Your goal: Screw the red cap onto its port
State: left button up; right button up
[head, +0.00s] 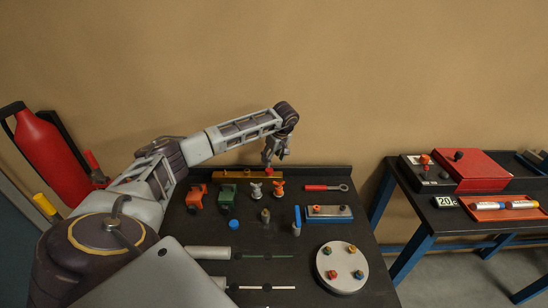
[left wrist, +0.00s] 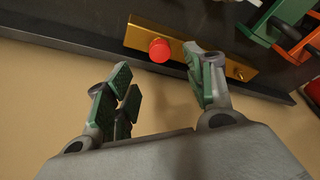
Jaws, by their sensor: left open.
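The red cap (left wrist: 159,50) sits at one end of a brass bar (left wrist: 190,55). I cannot tell whether it is threaded on a port there. A small brass stub (left wrist: 239,75) stands bare near the bar's other end. In the head view the brass bar (head: 235,175) lies along the table's back edge, with the red cap (head: 267,167) at its right end. My left gripper (head: 270,156) is just above the cap, partly hiding it. In the left wrist view my left gripper (left wrist: 168,93) has its fingers spread and empty, with the cap beyond the fingertips. My right gripper is not in view.
An orange vise (head: 196,196) and a green vise (head: 227,196) stand in front of the bar. A second table (head: 450,215) is at the right.

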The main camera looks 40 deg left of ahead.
aim_at(270, 170)
pick_arm(q)
jog(key=shift+b+x, duration=1.4)
jog(key=shift+x, duration=0.8)
jog(key=shift+b+x, duration=0.65)
jog(key=shift+x, duration=0.7)
jog(key=shift+c, duration=1.4)
jog(key=c, duration=0.9)
jog(key=shift+m, duration=0.3)
jog(key=shift+s+m, duration=0.1)
jog(key=shift+m, duration=0.6)
jog(key=shift+m+t, duration=0.4)
jog(key=shift+r, duration=0.1)
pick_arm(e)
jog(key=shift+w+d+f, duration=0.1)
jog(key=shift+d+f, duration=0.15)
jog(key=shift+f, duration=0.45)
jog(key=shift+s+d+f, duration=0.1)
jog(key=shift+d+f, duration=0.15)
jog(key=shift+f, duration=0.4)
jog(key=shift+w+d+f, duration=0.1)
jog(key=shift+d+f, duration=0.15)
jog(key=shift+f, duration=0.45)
pick_arm(q)
jog(key=shift+m, duration=0.3)
grip_shut()
